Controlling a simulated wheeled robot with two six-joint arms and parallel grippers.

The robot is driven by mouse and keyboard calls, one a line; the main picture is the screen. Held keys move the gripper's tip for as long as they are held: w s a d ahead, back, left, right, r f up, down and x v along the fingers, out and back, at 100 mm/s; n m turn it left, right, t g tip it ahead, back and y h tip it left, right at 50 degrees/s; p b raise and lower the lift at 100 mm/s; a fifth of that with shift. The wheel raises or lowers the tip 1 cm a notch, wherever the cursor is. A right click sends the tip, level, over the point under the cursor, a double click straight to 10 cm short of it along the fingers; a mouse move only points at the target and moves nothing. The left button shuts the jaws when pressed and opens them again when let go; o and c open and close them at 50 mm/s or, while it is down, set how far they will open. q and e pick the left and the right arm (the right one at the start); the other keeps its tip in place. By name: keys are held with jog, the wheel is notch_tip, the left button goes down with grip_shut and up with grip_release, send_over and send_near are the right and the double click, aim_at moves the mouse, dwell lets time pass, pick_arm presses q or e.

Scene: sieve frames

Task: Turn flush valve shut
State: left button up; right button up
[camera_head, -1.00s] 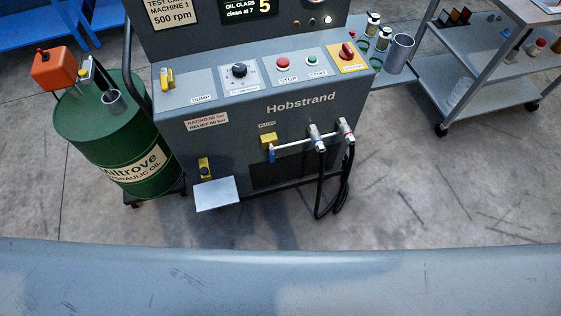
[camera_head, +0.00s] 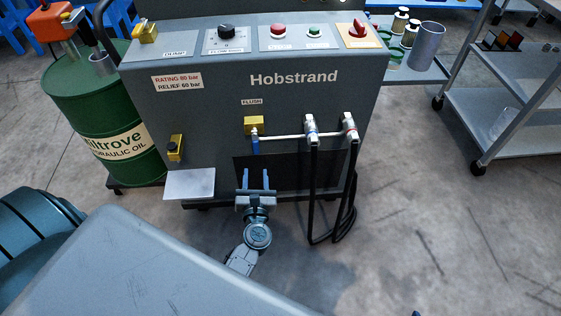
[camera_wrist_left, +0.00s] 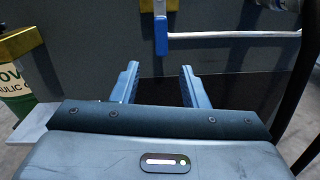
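The flush valve is a yellow block (camera_head: 254,125) under the FLUSH label on the grey machine front, with a blue handle (camera_head: 255,145) hanging straight down. In the left wrist view the blue handle (camera_wrist_left: 161,36) is at the top middle, below the yellow body (camera_wrist_left: 159,5). My left gripper (camera_head: 256,178) is open and empty, its two blue fingers pointing up at the machine, below the handle and apart from it. It also shows in the left wrist view (camera_wrist_left: 157,75). My right gripper is not in view.
A silver pipe (camera_head: 282,137) runs right from the valve to hose couplings (camera_head: 311,130) with hanging black hoses (camera_head: 313,200). A pale metal plate (camera_head: 189,183) juts out at lower left, below another yellow valve (camera_head: 175,147). A green oil drum (camera_head: 100,120) stands left.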

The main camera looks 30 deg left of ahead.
aim_at(256, 149)
pick_arm(q)
jog(key=shift+n+y, duration=0.3)
jog(key=shift+n, duration=0.6)
jog(key=x, duration=0.7)
jog(key=p+x, duration=0.1)
jog(key=x, duration=0.3)
jog(key=shift+d+r, duration=0.25)
jog(key=shift+r, duration=0.1)
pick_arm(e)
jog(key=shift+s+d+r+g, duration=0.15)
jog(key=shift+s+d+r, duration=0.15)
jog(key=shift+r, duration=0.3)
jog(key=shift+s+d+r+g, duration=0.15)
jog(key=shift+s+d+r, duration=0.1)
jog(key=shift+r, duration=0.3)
pick_arm(q)
grip_shut()
